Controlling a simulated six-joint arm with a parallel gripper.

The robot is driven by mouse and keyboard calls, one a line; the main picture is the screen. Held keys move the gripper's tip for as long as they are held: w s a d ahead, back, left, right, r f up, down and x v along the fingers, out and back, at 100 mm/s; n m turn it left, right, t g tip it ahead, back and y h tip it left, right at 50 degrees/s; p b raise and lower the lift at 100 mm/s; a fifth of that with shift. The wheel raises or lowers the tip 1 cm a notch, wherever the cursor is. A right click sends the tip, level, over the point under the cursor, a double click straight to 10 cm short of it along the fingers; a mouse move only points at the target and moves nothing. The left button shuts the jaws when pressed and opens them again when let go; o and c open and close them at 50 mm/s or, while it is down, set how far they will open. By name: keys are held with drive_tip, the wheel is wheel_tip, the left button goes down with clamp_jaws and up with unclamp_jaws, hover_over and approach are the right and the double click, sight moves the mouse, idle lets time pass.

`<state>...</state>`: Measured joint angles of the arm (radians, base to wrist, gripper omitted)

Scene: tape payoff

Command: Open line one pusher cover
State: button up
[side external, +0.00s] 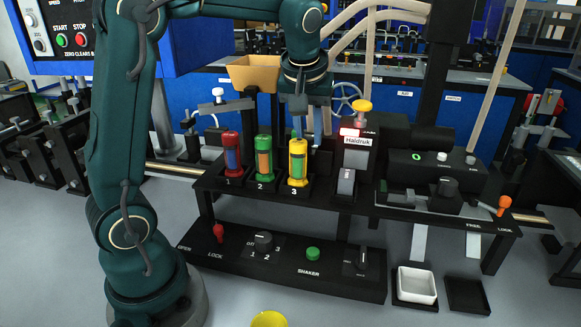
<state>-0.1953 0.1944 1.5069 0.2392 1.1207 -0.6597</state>
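A red-capped cylinder (232,154) stands at the place marked 1 on the black bench, with a dark blue band round its middle. A green cylinder (264,157) stands at 2 and a yellow one (298,162) at 3. I cannot tell which part is the line one pusher cover. My gripper (309,122) points down above and behind the yellow cylinder, to the right of the red one. Its fingers look apart, with nothing visible between them. It partly hides what is behind it.
A tan bin (254,74) is behind the cylinders. A box labelled Haldruk (356,150) with a yellow knob stands to the right. A white tray (416,285) is at lower right.

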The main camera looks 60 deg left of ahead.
drive_tip(key=o, duration=0.4)
drive_tip(key=shift+o, duration=0.2)
drive_tip(key=shift+r, duration=0.1)
drive_tip(key=shift+v, duration=2.5)
